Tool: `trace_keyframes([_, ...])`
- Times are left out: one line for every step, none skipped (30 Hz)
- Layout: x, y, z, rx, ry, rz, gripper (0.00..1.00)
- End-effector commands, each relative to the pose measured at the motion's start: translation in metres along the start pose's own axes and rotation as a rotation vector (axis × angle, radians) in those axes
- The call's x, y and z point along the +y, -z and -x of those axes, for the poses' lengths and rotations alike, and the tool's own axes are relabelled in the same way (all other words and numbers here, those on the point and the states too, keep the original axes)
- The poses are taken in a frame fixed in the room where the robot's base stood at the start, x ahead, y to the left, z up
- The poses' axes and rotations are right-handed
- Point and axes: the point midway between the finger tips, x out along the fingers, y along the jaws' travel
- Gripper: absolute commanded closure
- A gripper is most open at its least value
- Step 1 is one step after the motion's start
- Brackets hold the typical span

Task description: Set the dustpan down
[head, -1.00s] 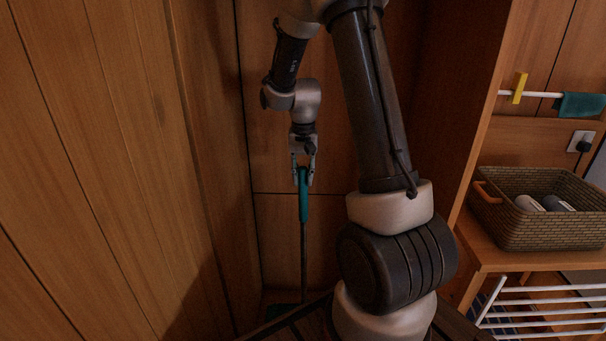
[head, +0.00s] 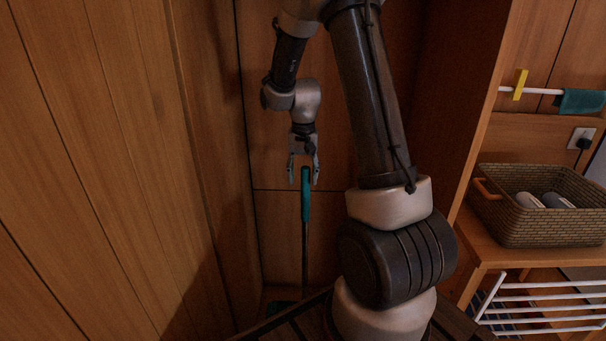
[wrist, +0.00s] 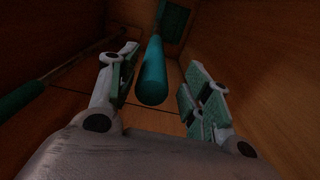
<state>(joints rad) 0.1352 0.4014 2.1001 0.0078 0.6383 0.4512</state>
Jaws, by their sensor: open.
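The dustpan stands upright in the wood-panelled corner. Its long handle has a teal grip (head: 306,200) and a dark shaft, with a teal pan (head: 281,307) low down, partly hidden by my own body. My gripper (head: 303,179) is open around the top of the grip, with a finger on each side. In the wrist view the teal grip (wrist: 153,78) lies between the spread fingers (wrist: 164,84), with gaps on both sides, and the teal pan (wrist: 174,22) shows at the far end.
Wood walls stand close on the left and behind. A second teal-ended stick (wrist: 22,98) leans at left in the wrist view. A wicker basket (head: 545,232) sits on a wooden bench at right, above a white rack (head: 545,307).

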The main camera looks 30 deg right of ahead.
Motion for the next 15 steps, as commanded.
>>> trace_keyframes([0.0, 0.0, 0.0, -0.001, 0.0, 0.0, 0.51])
trace_keyframes([0.0, 0.0, 0.0, -0.001, 0.0, 0.0, 0.51])
trace_keyframes([0.0, 0.0, 0.001, 0.0, 0.0, 0.0, 0.51])
trace_keyframes([0.0, 0.0, 0.002, 0.0, 0.0, 0.0, 0.51])
trace_keyframes([0.0, 0.0, 0.004, 0.001, 0.001, 0.0, 0.51])
trace_keyframes([0.0, 0.001, 0.008, 0.002, 0.001, 0.0, 0.51])
trace_keyframes([0.0, 0.001, 0.012, 0.003, 0.001, 0.0, 0.51])
trace_keyframes([0.0, 0.001, 0.017, 0.002, 0.001, 0.0, 0.51])
trace_keyframes([-0.001, 0.001, 0.024, 0.005, 0.002, 0.0, 0.51])
trace_keyframes([0.0, 0.001, 0.031, 0.005, 0.002, 0.0, 0.51])
trace_keyframes([-0.001, 0.001, 0.037, 0.005, 0.003, 0.0, 0.51])
trace_keyframes([-0.001, 0.001, 0.047, 0.005, 0.003, 0.0, 0.51])
trace_keyframes([-0.001, 0.001, 0.054, 0.005, 0.002, 0.0, 0.51])
trace_keyframes([0.0, 0.001, 0.061, 0.005, 0.002, 0.0, 0.51])
trace_keyframes([-0.001, 0.001, 0.07, 0.005, 0.002, 0.0, 0.51])
